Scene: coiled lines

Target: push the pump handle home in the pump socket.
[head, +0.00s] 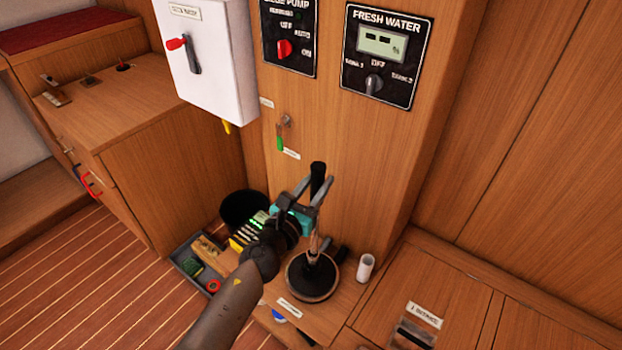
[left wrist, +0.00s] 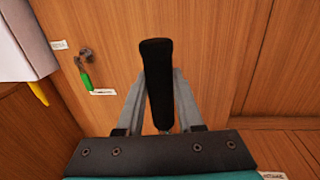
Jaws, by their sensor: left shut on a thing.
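The pump handle (head: 318,178) has a black grip and stands nearly upright above the round black pump base with its socket (head: 312,278). My left gripper (head: 314,192) is shut on the pump handle, its fingers on either side of the grip. The handle's metal lower part reaches down to the base. I cannot tell how deep it sits in the socket. In the left wrist view the black grip (left wrist: 157,85) rises between the two grey fingers, tilted slightly. My right gripper is not in view.
A white cup (head: 365,267) stands right of the pump base. A black bin (head: 243,209) and a grey tray with small items (head: 181,258) lie left of it. The wooden panel with a key (head: 280,138) and switch plates rises close behind. A locker lid (head: 400,308) is at the right.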

